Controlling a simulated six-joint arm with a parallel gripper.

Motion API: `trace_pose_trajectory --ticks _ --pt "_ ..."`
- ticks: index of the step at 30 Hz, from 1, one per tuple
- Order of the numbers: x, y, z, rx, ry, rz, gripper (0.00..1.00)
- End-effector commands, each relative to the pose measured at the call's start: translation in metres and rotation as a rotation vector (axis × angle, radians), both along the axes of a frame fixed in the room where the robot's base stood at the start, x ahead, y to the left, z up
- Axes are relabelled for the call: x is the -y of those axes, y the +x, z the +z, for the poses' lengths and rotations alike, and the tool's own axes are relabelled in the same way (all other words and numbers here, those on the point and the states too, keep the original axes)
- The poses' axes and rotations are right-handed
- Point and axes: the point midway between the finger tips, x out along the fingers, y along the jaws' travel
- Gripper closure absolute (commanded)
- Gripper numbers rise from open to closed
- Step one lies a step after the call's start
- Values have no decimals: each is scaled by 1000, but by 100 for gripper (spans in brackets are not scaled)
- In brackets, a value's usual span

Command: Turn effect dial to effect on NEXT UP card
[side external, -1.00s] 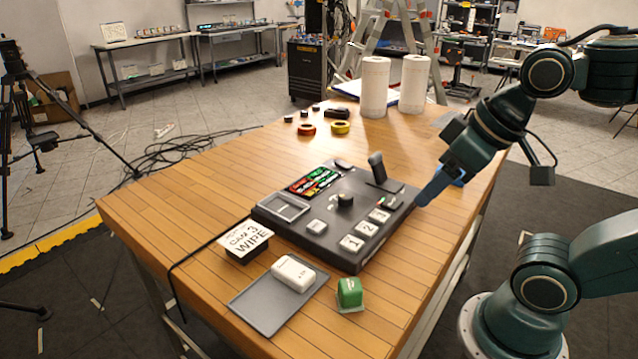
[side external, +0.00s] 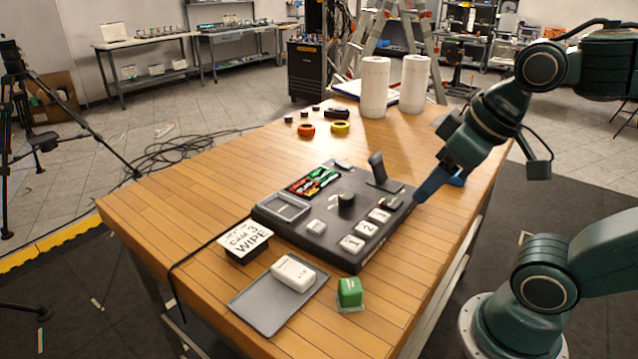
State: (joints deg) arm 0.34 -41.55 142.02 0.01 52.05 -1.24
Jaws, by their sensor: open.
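A black switcher panel (side external: 290,232) lies on the wooden table. A dark round dial (side external: 346,200) stands near its middle; the effect labels around it are too small to read. The card (side external: 246,238) in its dark holder stands left of the panel and reads "CAM 3 WIPE". My gripper (side external: 432,188) is at the panel's right edge, above the table, with blue fingers pointing down and left. It is open and apart from the dial. The gap between its fingers is hard to see from this side.
On the panel are a lever (side external: 377,168), numbered buttons (side external: 352,243) and colored tiles (side external: 313,181). A grey tray (side external: 262,308) with a white block (side external: 293,272) and a green block (side external: 349,292) sit in front. Tape rolls (side external: 340,127) and paper rolls (side external: 374,88) stand behind.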

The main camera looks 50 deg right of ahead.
Motion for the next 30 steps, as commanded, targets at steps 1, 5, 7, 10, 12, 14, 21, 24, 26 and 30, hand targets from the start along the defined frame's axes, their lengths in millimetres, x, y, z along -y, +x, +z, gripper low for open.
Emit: trace_pose_trajectory --ticks 1,5,7,10,12,14,21,24,26,30 --pt "1 4 2 -11 -6 6 46" --pt "4 17 8 -43 -28 38 46" --pt "7 26 12 -66 -43 60 46" --pt "11 42 18 -104 -64 100 46" --pt "15 54 21 -133 -79 129 46" --pt "18 65 23 -156 -90 155 46" --pt "34 107 25 -249 -124 262 46" --pt "42 125 23 -287 -133 306 46" --pt "47 136 21 -311 -137 336 46" --pt "60 161 14 -362 -142 402 46"
